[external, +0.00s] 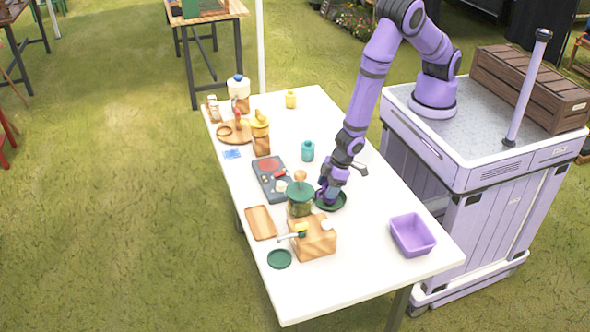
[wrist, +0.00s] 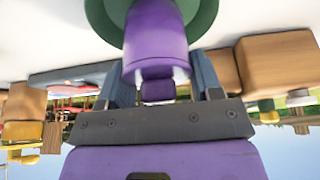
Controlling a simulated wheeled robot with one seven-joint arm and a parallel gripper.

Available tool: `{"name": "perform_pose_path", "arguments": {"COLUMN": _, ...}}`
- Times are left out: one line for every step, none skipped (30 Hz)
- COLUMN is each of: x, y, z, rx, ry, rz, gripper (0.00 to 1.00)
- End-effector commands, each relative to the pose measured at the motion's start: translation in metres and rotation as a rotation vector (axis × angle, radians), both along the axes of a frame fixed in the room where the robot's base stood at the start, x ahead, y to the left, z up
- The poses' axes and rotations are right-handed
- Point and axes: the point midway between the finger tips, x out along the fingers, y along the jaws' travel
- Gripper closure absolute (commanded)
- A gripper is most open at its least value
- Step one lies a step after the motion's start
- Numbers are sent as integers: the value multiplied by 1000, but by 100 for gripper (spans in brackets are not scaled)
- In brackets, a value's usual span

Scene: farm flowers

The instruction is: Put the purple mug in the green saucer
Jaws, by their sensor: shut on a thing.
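The purple mug (wrist: 155,42) is between the two fingers of my gripper (wrist: 160,80) in the wrist view, and the gripper is shut on it. The green saucer (wrist: 208,18) is right at the far end of the mug there. In the external view my gripper (external: 329,190) points down over the green saucer (external: 338,205), beside the green-lidded jar. The purple mug (external: 321,196) is mostly hidden there by the gripper. It appears at or just above the saucer; I cannot tell if they touch. Another green dish (external: 279,259) lies near the table's front left.
A green-lidded jar (external: 300,200) and a wooden block (external: 315,240) stand close to the gripper. A wooden tray (external: 261,222) and a dark board (external: 270,180) lie left. A purple bin (external: 412,235) is on the right. The white table (external: 350,275) is clear in front.

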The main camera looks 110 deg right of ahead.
Motion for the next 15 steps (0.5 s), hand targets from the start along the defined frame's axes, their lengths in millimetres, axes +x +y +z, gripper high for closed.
{"name": "perform_pose_path", "arguments": {"x": 0, "y": 0, "z": -3, "rx": 0, "ry": -1, "rz": 0, "gripper": 67}}
{"name": "perform_pose_path", "arguments": {"x": 0, "y": 0, "z": -3, "rx": 1, "ry": -2, "rz": 0, "gripper": 67}}
{"name": "perform_pose_path", "arguments": {"x": 1, "y": 0, "z": -3, "rx": 1, "ry": -2, "rz": -1, "gripper": 67}}
{"name": "perform_pose_path", "arguments": {"x": 1, "y": 0, "z": -3, "rx": 1, "ry": -3, "rz": -1, "gripper": 67}}
{"name": "perform_pose_path", "arguments": {"x": 1, "y": 0, "z": -3, "rx": 1, "ry": -2, "rz": -1, "gripper": 67}}
{"name": "perform_pose_path", "arguments": {"x": 0, "y": 0, "z": -3, "rx": 1, "ry": -2, "rz": -1, "gripper": 67}}
{"name": "perform_pose_path", "arguments": {"x": 0, "y": 0, "z": -3, "rx": 1, "ry": -2, "rz": -1, "gripper": 67}}
{"name": "perform_pose_path", "arguments": {"x": 0, "y": 0, "z": -3, "rx": 1, "ry": -2, "rz": -1, "gripper": 67}}
{"name": "perform_pose_path", "arguments": {"x": 0, "y": 0, "z": -4, "rx": 1, "ry": -2, "rz": -1, "gripper": 67}}
{"name": "perform_pose_path", "arguments": {"x": 0, "y": 0, "z": -4, "rx": 1, "ry": -2, "rz": -1, "gripper": 67}}
{"name": "perform_pose_path", "arguments": {"x": 0, "y": 0, "z": -5, "rx": 1, "ry": -2, "rz": -1, "gripper": 67}}
{"name": "perform_pose_path", "arguments": {"x": 0, "y": 0, "z": -6, "rx": 1, "ry": -2, "rz": -1, "gripper": 67}}
{"name": "perform_pose_path", "arguments": {"x": 0, "y": 0, "z": -6, "rx": 1, "ry": -2, "rz": -1, "gripper": 34}}
{"name": "perform_pose_path", "arguments": {"x": 0, "y": 0, "z": -6, "rx": 1, "ry": -2, "rz": -1, "gripper": 27}}
{"name": "perform_pose_path", "arguments": {"x": 0, "y": 0, "z": -6, "rx": 1, "ry": -2, "rz": -1, "gripper": 18}}
